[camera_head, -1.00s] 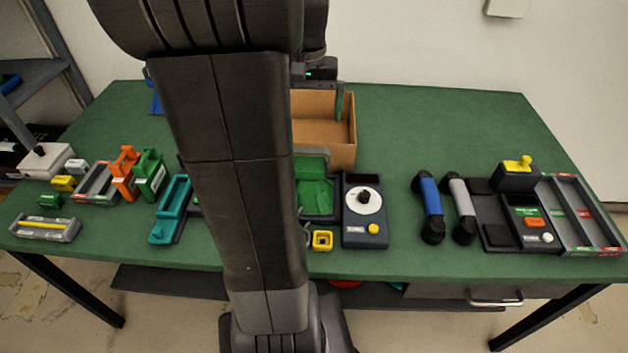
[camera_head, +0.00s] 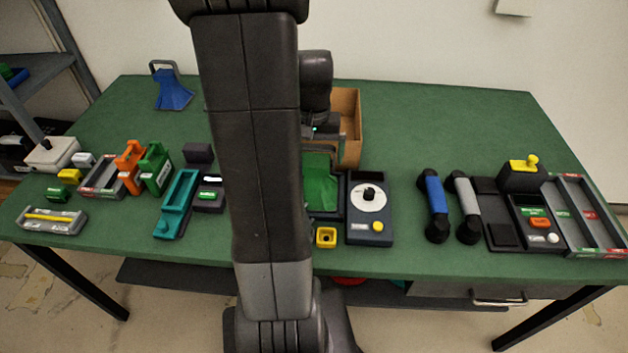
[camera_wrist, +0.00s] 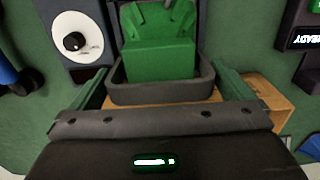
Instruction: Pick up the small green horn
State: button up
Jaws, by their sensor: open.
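The green horn (camera_head: 318,182) lies near the middle of the table, partly hidden by my arm in the head view. In the wrist view the green horn (camera_wrist: 158,57) fills the upper middle, with a dark grey loop (camera_wrist: 162,93) around its near end. My gripper (camera_wrist: 166,88) is open and empty. Its two greenish fingers show left and right of the loop, apart from it. In the head view my gripper (camera_head: 328,132) hangs between the horn and the cardboard box, its fingers mostly unclear.
A cardboard box (camera_head: 350,115) stands behind the horn. A dial unit (camera_head: 369,208) is close on the horn's right, and a yellow square piece (camera_head: 326,237) lies in front. A blue horn (camera_head: 173,92) stands at the back left. The table's back right is clear.

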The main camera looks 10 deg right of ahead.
jog(key=shift+f, duration=0.25)
jog(key=c, duration=1.3)
jog(key=shift+r, duration=0.15)
